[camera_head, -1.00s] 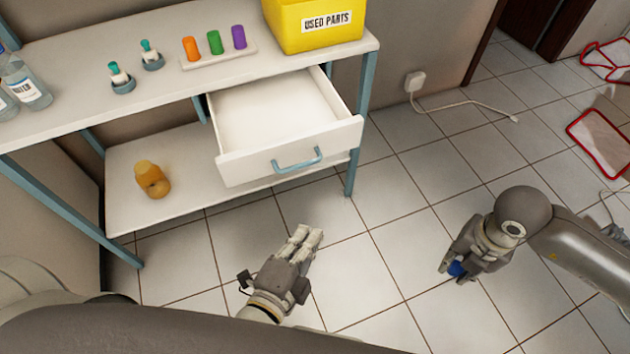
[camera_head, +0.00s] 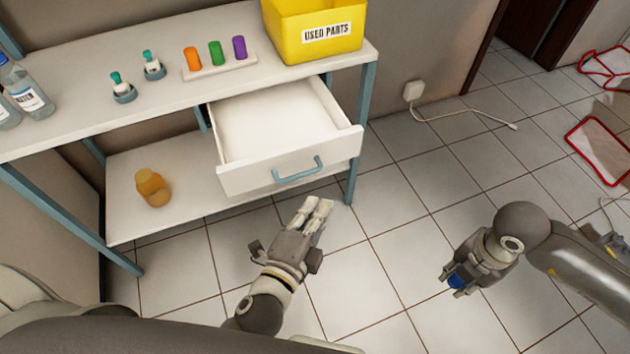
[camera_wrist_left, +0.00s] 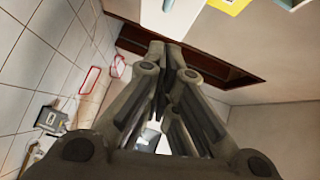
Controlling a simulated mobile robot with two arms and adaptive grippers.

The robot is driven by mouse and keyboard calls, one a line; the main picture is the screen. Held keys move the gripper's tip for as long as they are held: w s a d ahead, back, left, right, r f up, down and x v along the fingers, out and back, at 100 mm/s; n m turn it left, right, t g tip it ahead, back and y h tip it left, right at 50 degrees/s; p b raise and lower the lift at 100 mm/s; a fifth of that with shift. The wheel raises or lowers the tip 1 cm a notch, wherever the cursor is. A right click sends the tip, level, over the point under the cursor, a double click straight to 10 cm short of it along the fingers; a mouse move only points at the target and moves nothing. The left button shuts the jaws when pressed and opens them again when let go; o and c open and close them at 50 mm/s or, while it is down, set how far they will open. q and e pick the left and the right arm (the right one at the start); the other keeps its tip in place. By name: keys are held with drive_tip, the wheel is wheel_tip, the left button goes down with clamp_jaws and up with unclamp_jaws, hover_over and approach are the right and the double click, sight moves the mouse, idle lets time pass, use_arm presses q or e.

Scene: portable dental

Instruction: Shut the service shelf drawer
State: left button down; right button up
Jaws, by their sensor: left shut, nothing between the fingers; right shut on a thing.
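The service shelf drawer (camera_head: 292,156) is white with a blue handle (camera_head: 298,171) and is pulled out under the shelf top. Its inside looks empty. My left gripper (camera_head: 318,204) is shut and empty, just below and in front of the drawer handle, apart from it in the picture. The shut left fingers also show in the left wrist view (camera_wrist_left: 172,50). My right gripper (camera_head: 452,284) is over the floor at the right, shut on a small blue thing (camera_head: 458,281) that is mostly hidden by the fingers.
The shelf top (camera_head: 180,98) holds a yellow used parts bin (camera_head: 315,40), several coloured cylinders, two small teal-topped items and water bottles (camera_head: 27,90). A cable (camera_head: 465,104) lies on the floor at right.

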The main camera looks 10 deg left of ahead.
sight(281, 127)
drive_tip(key=shift+r+p, duration=0.35)
drive_tip(key=shift+r, duration=0.1)
use_arm(q)
drive_tip(key=w+a+f, duration=0.1)
drive_tip(key=w, duration=0.5)
drive_tip(key=shift+w+a+f, duration=0.2)
drive_tip(key=shift+w+a, duration=0.05)
drive_tip(key=shift+a, duration=0.05)
